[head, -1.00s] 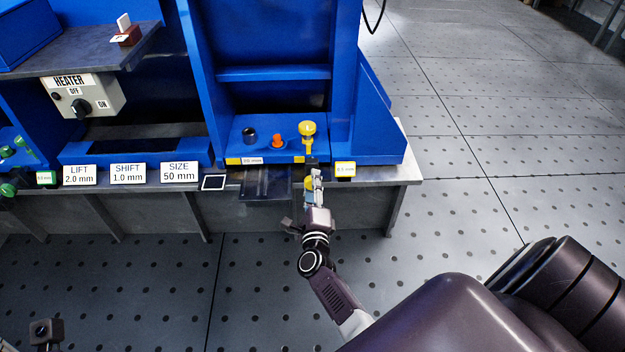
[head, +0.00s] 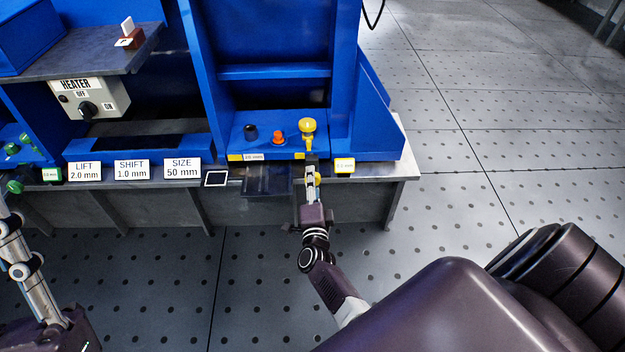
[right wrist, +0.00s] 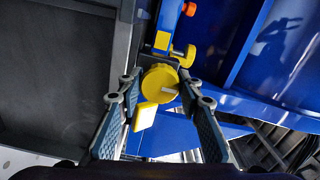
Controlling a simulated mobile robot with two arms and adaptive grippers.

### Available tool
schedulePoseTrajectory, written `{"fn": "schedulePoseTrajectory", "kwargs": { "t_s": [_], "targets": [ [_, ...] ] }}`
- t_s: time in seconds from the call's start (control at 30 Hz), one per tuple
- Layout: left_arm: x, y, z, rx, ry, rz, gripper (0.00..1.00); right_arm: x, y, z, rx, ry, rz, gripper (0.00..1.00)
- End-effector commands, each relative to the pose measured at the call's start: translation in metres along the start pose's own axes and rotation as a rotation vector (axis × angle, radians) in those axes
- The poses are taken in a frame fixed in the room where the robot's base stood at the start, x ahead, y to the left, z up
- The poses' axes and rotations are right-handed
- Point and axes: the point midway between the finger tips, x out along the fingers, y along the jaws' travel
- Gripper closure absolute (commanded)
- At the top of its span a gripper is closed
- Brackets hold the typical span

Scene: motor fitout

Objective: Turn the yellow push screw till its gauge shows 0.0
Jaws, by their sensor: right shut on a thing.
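The yellow push screw's round knob (right wrist: 160,82) shows in the right wrist view, with a light mark on its face. My right gripper (right wrist: 163,118) has a finger on each side of the knob and is shut on it. In the head view, my right gripper (head: 312,177) is at the bench's front edge, its fingers hiding most of the screw. A small yellow-edged gauge (head: 344,166) sits just right of it; its digits are too small to read surely. Part of my left arm and gripper (head: 22,262) shows at the left edge; its finger state is unclear.
A yellow upright knob (head: 307,127), an orange knob (head: 278,137) and a dark knob (head: 251,133) stand on the blue machine ledge. Another gauge (head: 253,157) is on the ledge front. LIFT, SHIFT and SIZE signs (head: 132,169) stand left.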

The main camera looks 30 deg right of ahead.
Motion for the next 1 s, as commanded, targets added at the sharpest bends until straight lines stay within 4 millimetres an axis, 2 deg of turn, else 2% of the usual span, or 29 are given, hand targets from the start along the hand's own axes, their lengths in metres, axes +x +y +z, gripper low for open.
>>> {"fn": "schedulePoseTrajectory", "kwargs": {
  "t_s": [0.33, 0.37, 0.53, 0.83, 1.0],
  "targets": [
    [0.000, 0.000, 0.001, 0.001, -0.003, 0.000, 0.72, -0.001, 0.001, 0.002, -0.002, -0.003, 0.003, 0.91],
    [0.000, 0.000, 0.001, 0.001, -0.003, 0.000, 0.72, -0.001, 0.001, 0.002, -0.002, -0.003, 0.003, 0.66],
    [0.000, 0.000, 0.000, 0.000, -0.002, 0.000, 0.72, -0.001, 0.001, 0.001, -0.002, -0.002, 0.002, 0.49],
    [0.000, 0.000, 0.001, 0.000, -0.004, 0.000, 0.72, -0.003, 0.001, 0.001, -0.001, -0.001, 0.002, 0.49],
    [0.000, 0.000, 0.001, 0.000, -0.003, 0.000, 0.72, -0.025, 0.002, 0.001, 0.000, -0.001, 0.004, 0.49]
  ]
}}
